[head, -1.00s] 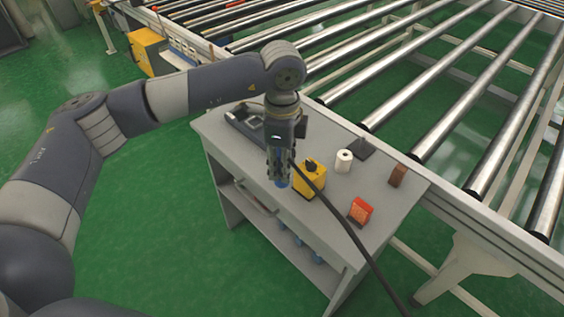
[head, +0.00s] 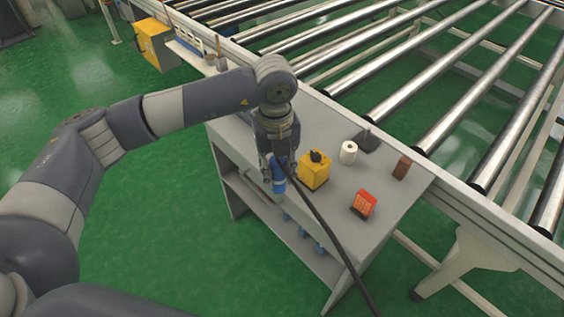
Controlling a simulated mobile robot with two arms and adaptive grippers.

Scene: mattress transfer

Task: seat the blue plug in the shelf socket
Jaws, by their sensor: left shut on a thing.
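My left gripper (head: 274,166) points down at the front edge of the grey cabinet. It is shut on the blue plug (head: 278,179), which hangs upright below the fingers. A dark cable (head: 324,215) runs from near the gripper down to the bottom of the picture. Several blue sockets (head: 302,231) show small on the lower shelf (head: 327,266) of the cabinet, below and right of the plug. The plug is apart from them. Which socket is meant cannot be told. My right gripper is out of view.
The cabinet top (head: 337,197) carries a yellow box with a black knob (head: 314,170), a white roll (head: 348,153), an orange-red block (head: 363,204) and a brown block (head: 402,168). A roller conveyor (head: 440,110) stands behind. Green floor is free at the left front.

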